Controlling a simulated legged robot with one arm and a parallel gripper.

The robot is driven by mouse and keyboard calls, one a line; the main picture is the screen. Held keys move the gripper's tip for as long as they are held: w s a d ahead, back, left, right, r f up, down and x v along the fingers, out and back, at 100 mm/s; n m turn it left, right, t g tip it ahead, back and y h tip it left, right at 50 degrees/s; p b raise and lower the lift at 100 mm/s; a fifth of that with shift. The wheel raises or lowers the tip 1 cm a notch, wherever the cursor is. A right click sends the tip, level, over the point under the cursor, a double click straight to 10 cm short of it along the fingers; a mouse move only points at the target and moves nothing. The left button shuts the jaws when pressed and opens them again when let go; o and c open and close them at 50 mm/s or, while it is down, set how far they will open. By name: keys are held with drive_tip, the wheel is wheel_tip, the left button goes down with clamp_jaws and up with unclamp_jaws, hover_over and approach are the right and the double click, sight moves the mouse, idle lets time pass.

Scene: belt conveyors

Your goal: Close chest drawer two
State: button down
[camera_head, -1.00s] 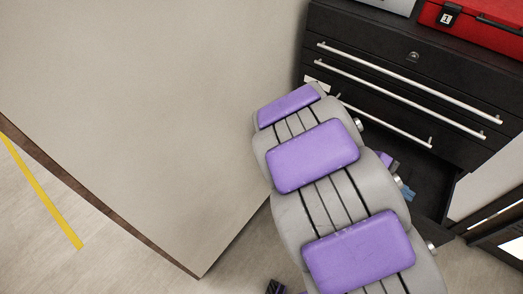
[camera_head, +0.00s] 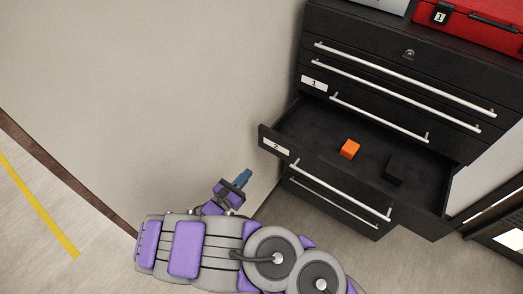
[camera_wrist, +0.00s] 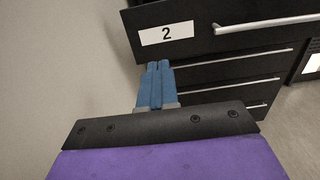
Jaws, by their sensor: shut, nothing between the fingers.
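The black chest (camera_head: 330,45) has its drawer two (camera_head: 277,146) pulled out, with a white "2" label on its front and a silver handle. An orange cube (camera_head: 349,149) and a black block (camera_head: 394,169) lie inside it. In the wrist view the drawer two front (camera_wrist: 195,32) fills the top. My gripper (camera_head: 244,177) is left of the drawer front in the head view, apart from it. In the wrist view my gripper (camera_wrist: 158,66) has its blue fingers together, with the tips just below the drawer's label.
A drawer labelled "1" (camera_head: 314,83) is shut above. Closed drawers (camera_head: 335,205) lie below. A red case (camera_head: 475,22) sits on the chest top. A beige wall (camera_head: 150,80) stands to the left. Open floor (camera_head: 60,210) is at lower left.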

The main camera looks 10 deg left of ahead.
sight(272, 144)
drive_tip(key=b+x, duration=0.3)
drive_tip(key=x, duration=1)
drive_tip(key=shift+w+f, duration=0.1)
drive_tip(key=shift+w, duration=0.35)
